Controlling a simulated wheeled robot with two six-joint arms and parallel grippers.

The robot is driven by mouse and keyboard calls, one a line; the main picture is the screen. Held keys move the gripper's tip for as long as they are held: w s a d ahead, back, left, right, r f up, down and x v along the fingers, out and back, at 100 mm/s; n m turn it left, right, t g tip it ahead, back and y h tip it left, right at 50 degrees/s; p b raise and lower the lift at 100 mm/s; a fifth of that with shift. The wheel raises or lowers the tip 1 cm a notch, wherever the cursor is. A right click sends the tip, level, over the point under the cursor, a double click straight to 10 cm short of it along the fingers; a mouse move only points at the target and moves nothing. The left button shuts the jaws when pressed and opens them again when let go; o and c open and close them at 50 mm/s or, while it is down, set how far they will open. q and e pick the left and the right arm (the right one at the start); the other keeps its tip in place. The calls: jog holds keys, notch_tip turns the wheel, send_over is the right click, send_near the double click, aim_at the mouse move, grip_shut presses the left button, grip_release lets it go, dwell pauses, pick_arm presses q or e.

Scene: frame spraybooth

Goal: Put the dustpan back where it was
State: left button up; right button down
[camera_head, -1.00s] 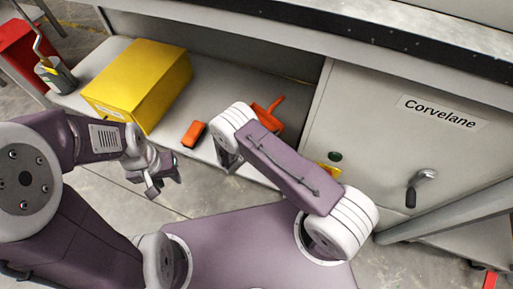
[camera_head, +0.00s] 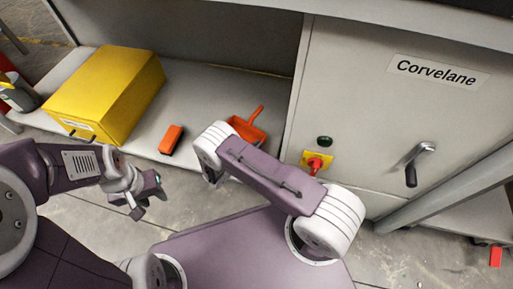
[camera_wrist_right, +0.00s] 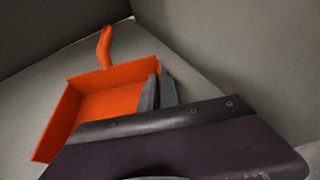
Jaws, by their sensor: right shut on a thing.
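The orange dustpan (camera_head: 247,127) is on the grey low shelf under the bench, its handle pointing to the back right. My right arm partly hides it in the head view. In the right wrist view the dustpan (camera_wrist_right: 112,92) shows its tray and raised handle. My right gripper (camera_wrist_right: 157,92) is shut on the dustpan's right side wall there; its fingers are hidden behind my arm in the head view. I cannot tell whether the dustpan touches the shelf. My left gripper (camera_head: 148,197) is open and empty, in front of the shelf edge above the floor.
An orange-red block (camera_head: 172,139) lies on the shelf (camera_head: 205,92), left of the dustpan. A yellow box (camera_head: 105,95) stands further left, beside a grey container (camera_head: 18,93). A cabinet (camera_head: 360,110) with a lever handle and a red knob closes off the right side.

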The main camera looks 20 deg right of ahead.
jog(key=shift+f, duration=0.1)
jog(key=c, duration=1.6)
grip_release()
jog(key=p+v, duration=0.1)
jog(key=v, duration=0.1)
jog(key=r+p+v, duration=0.1)
jog(key=p+v, duration=0.1)
jog(key=v, duration=0.1)
jog(key=shift+w+d+p, duration=0.1)
jog(key=shift+p, duration=0.2)
jog(key=p+v, duration=0.2)
jog(key=v, duration=0.4)
jog(key=shift+s+a+f+p, duration=0.15)
jog(key=shift+s+a+p, duration=0.05)
jog(key=shift+p, duration=0.15)
jog(key=shift+s+a, duration=0.2)
jog(key=shift+a, duration=0.1)
